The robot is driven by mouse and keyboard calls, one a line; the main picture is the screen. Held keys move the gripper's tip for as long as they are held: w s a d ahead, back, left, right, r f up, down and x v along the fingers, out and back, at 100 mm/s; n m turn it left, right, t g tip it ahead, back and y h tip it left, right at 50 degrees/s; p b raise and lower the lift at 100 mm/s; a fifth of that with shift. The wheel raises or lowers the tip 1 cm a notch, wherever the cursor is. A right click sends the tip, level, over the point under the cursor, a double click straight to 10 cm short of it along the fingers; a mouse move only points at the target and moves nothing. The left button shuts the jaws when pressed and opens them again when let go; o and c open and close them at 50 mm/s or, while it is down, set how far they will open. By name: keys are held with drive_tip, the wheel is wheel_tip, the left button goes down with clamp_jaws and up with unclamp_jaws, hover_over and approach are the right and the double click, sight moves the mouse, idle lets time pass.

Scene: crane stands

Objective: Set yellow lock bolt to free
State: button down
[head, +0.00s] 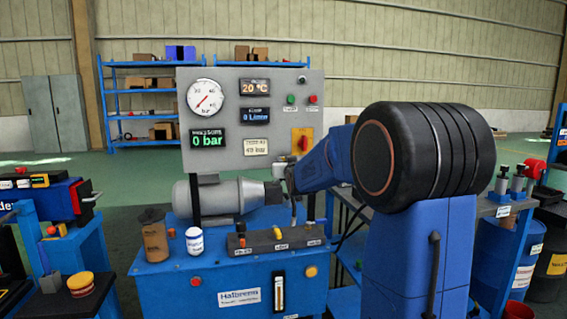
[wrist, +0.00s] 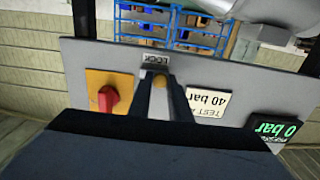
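The yellow lock bolt (wrist: 160,81) shows as a small round yellow knob on the grey panel, under an inverted LOCK label (wrist: 160,58) in the wrist view. My gripper (wrist: 162,84) points at the panel, with one dark finger on each side of the knob. The gap between the fingers is about as wide as the knob. I cannot tell whether they touch it or stand apart from it. In the head view my arm reaches the panel's lower right and hides the bolt.
A red rotary switch (wrist: 108,99) on a yellow plate is beside my gripper; it also shows in the head view (head: 304,142). The grey panel (head: 240,90) carries a gauge and displays reading 0 bar. A grey motor (head: 218,197) stands below it on the blue unit (head: 210,285).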

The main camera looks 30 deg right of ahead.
drive_tip(key=c, duration=1.7)
unclamp_jaws()
drive_tip(key=shift+a, duration=0.2)
drive_tip(key=shift+o, duration=0.2)
drive_tip(key=v, duration=1.7)
drive_tip(key=shift+s+r, duration=0.1)
drive_tip(key=shift+s, duration=0.05)
drive_tip(key=s+a+f+n+g+y, duration=0.1)
drive_tip(key=s+a+f+g, duration=0.3)
drive_tip(key=s+f, duration=0.3)
drive_tip(key=s+a+f+n+g+y, duration=0.1)
drive_tip(key=s+a+f+g, duration=0.3)
drive_tip(key=s, duration=1.2)
drive_tip(key=s+a+f+n+g+y, duration=0.1)
drive_tip(key=s+a+f+g+y, duration=0.2)
drive_tip(key=s+a+f, duration=0.6)
drive_tip(key=s+f+g, duration=0.1)
drive_tip(key=s+f, duration=0.2)
drive_tip(key=shift+s+a+g, duration=0.15)
drive_tip(key=shift+s+g, duration=0.15)
